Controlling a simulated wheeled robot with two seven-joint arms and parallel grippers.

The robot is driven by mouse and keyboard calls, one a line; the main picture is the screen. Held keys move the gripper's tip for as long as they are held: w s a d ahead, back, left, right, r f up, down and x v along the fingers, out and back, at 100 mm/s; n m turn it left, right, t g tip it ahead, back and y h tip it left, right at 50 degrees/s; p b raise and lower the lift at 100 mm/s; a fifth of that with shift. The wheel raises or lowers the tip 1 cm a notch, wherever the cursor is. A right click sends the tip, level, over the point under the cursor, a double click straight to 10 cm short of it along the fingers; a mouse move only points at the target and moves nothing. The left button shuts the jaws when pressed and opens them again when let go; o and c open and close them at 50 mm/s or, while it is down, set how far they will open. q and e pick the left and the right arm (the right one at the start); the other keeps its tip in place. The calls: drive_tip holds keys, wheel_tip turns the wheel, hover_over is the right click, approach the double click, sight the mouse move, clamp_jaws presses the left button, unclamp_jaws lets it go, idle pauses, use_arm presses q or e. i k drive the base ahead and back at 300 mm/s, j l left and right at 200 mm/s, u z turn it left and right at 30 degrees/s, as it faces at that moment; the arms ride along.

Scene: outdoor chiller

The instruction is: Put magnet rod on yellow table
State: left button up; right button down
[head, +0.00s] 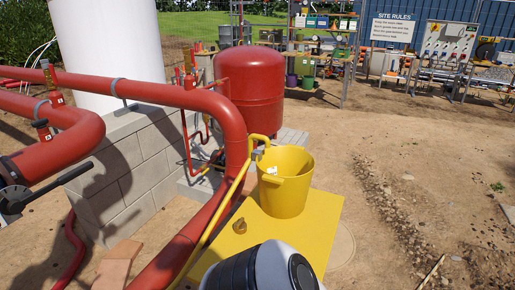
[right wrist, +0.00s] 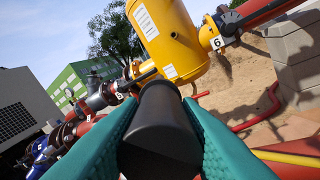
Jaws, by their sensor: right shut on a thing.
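The yellow table (head: 312,252) is in the lower middle of the head view. A black cylinder, seemingly the magnet rod (right wrist: 160,125), is between the teal fingers of my right gripper (right wrist: 160,140) in the right wrist view. The gripper is shut on it, and the rod's far end points away from the camera. In the head view my own grey and black arm part covers the table's near edge, and I cannot make out the rod or the right fingers there. My left gripper is in neither view.
A yellow bucket (head: 286,190) stands on the table's far part, with a small brass-coloured piece (head: 240,226) at left. A yellow bent pipe and thick red pipes (head: 190,95) run along the left side. Sandy ground on the right is open.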

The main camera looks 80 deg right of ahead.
sight(295, 234)
drive_tip(key=k+l+z, duration=0.5)
drive_tip(key=l+z, duration=0.3)
drive_tip(key=k+l+z, duration=0.25)
drive_tip(key=l, duration=0.15)
drive_tip(key=l+z, duration=0.25)
drive_tip(key=l, duration=0.15)
drive_tip(key=i+l, duration=0.3)
drive_tip(key=l, duration=0.2)
